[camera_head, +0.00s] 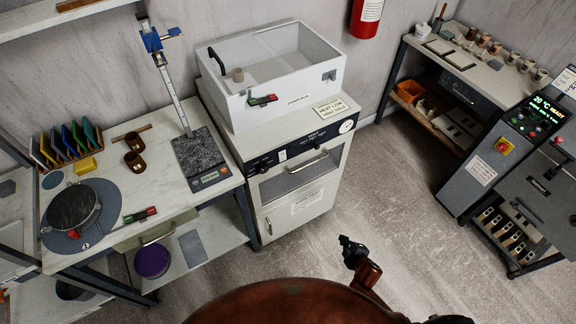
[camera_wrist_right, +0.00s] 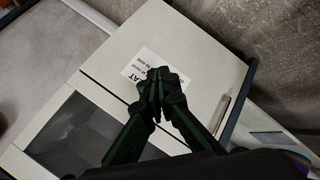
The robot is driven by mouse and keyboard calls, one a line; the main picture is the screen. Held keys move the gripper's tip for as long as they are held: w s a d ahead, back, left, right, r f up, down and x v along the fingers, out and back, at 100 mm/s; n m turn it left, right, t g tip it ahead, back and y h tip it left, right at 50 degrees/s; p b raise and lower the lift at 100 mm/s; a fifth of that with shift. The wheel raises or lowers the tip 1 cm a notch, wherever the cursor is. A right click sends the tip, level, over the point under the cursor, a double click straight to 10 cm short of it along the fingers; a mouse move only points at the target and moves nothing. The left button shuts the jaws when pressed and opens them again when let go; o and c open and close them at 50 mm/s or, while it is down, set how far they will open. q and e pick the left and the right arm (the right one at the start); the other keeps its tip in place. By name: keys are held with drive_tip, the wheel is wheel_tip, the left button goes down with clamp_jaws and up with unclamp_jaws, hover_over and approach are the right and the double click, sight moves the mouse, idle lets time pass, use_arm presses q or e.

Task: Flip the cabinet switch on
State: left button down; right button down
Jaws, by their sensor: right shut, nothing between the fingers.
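The white cabinet (camera_head: 296,193) stands in the middle of the head view, with a dark window and a lower door. A black control strip (camera_head: 300,146) runs along its upper front, with a small pale switch-like plate (camera_head: 282,156) and a knob; the switch position is too small to tell. My right gripper (camera_head: 346,242) is in front of the cabinet, low and to the right, apart from it. In the right wrist view its fingers (camera_wrist_right: 157,92) are closed together and empty, before the cabinet's labelled door (camera_wrist_right: 185,75). My left gripper is out of view.
A worktable with a wheel (camera_head: 75,208) stands left. A grey unit (camera_head: 490,160) with a lit display and red knob stands right. The floor (camera_head: 390,190) between is clear.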

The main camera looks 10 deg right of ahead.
sight(283, 160)
drive_tip(key=w+a+r+n+t+y, duration=0.1)
drive_tip(key=w+a+r+n, duration=0.15)
drive_tip(key=r, duration=0.45)
drive_tip(key=w+a+r+n+t, duration=0.1)
drive_tip(key=w+a+r+t, duration=0.1)
drive_tip(key=w+a+r, duration=0.3)
drive_tip(key=a+r+n+t+y, duration=0.1)
drive_tip(key=a+r+n+y, duration=0.1)
drive_tip(key=r, duration=1)
drive_tip(key=s+a+r+n+t+y, duration=0.1)
drive_tip(key=a+r+n+t+y, duration=0.1)
drive_tip(key=a+r+n, duration=0.2)
drive_tip(key=a+r, duration=0.3)
drive_tip(key=r, duration=0.5)
drive_tip(key=shift+s+r+b, duration=0.2)
drive_tip(key=shift+r+b, duration=0.1)
drive_tip(key=shift+w+a, duration=0.1)
drive_tip(key=b+x, duration=0.1)
drive_tip(key=x, duration=1.2)
drive_tip(key=shift+w+a+b, duration=0.2)
drive_tip(key=shift+w+b, duration=0.15)
drive_tip(key=shift+w, duration=0.05)
